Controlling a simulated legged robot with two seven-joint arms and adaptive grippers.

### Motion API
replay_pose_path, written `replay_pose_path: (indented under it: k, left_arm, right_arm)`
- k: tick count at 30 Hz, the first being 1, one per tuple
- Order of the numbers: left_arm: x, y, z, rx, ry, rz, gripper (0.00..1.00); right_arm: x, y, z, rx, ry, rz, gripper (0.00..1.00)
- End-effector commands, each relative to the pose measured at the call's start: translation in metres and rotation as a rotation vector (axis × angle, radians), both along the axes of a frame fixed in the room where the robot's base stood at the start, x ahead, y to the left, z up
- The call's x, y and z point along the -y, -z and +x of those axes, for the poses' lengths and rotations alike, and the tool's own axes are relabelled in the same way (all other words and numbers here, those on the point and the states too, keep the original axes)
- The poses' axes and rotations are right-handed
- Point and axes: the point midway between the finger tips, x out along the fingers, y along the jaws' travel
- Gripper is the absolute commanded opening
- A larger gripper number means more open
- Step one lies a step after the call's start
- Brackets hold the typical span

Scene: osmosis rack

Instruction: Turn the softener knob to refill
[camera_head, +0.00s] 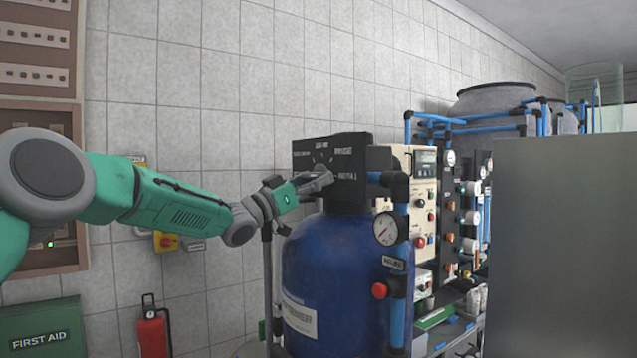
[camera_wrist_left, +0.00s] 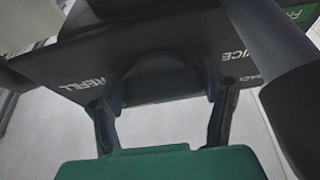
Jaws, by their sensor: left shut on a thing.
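The softener's black control head (camera_head: 345,152) sits on top of a blue tank (camera_head: 330,270) and has white labels on its front face. Its softener knob (camera_wrist_left: 165,80) is a dark rounded piece between my left fingers in the left wrist view. My left gripper (camera_head: 312,184) reaches the control head from the left, and it also shows in the left wrist view (camera_wrist_left: 166,92). It is shut on the knob, one finger on each side. "REFILL" reads left of the knob and part of "SERVICE" right of it. The knob's pointing direction is unclear.
A pressure gauge (camera_head: 385,229) and blue pipe (camera_head: 397,318) stand right of the control head. Panels with buttons (camera_head: 424,190) lie further right. A large grey panel (camera_head: 560,245) blocks the right side. A fire extinguisher (camera_head: 152,330) and first aid box (camera_head: 42,328) are lower left.

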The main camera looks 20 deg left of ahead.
Motion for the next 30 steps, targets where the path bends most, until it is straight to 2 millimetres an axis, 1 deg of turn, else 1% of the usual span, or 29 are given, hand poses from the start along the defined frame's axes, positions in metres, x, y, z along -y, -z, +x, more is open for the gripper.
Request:
replay_pose_path:
  k: [1, 3, 4, 5, 6, 13, 17, 20, 30]
  left_arm:
    - [-0.005, -0.012, -0.001, 0.018, -0.007, -0.012, 0.35]
    - [-0.005, -0.012, -0.001, 0.018, -0.007, -0.012, 0.35]
    - [-0.005, -0.012, -0.001, 0.018, -0.007, -0.012, 0.71]
    - [-0.005, -0.012, -0.001, 0.018, -0.006, -0.011, 0.82]
    - [-0.004, -0.012, -0.001, 0.018, -0.006, -0.01, 0.84]
    - [0.0, -0.005, 0.002, 0.008, -0.003, -0.003, 0.84]
    - [-0.003, -0.002, -0.002, 0.004, -0.003, -0.003, 0.84]
    - [-0.009, 0.003, -0.012, 0.005, -0.003, -0.002, 0.84]
    - [-0.054, 0.028, -0.064, 0.008, -0.005, -0.008, 0.84]
  right_arm:
    - [0.0, 0.0, 0.0, 0.0, 0.0, 0.0, 0.4]
    - [0.0, 0.0, 0.0, 0.0, 0.0, 0.0, 0.4]
    - [0.0, 0.0, 0.0, 0.0, 0.0, 0.0, 0.4]
    - [0.0, 0.0, 0.0, 0.0, 0.0, 0.0, 0.4]
    - [0.0, 0.0, 0.0, 0.0, 0.0, 0.0, 0.4]
    - [0.0, 0.0, 0.0, 0.0, 0.0, 0.0, 0.4]
    - [0.0, -0.001, -0.003, 0.002, 0.0, 0.0, 0.4]
    - [0.001, -0.001, -0.003, 0.003, 0.0, 0.001, 0.4]
    - [0.0, -0.001, -0.003, 0.003, 0.0, 0.0, 0.4]
